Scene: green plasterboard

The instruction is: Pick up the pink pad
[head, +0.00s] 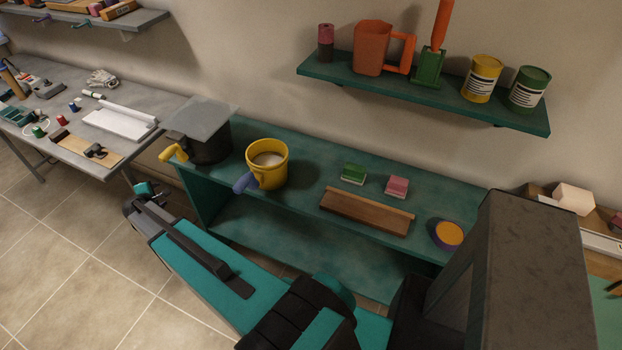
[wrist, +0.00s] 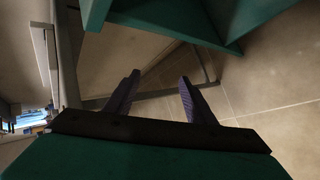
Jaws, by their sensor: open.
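The pink pad (head: 397,186) is a small block with a pink upper part and a paler lower part. It sits on the green bench top, right of a similar green pad (head: 353,174) and behind a brown wooden board. My gripper (head: 142,192) is at the lower left in the head view, out in front of the bench and well away from the pad. In the wrist view its two dark purple fingers (wrist: 158,92) are apart with nothing between them. The pad is not in the wrist view.
The green bench (head: 315,196) also holds a yellow pot (head: 267,160), a dark pot under a translucent sheet, the wooden board (head: 366,212) and a round orange-topped tin (head: 448,235). A green shelf (head: 430,98) with cans and jugs hangs above. A grey table (head: 70,115) stands left.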

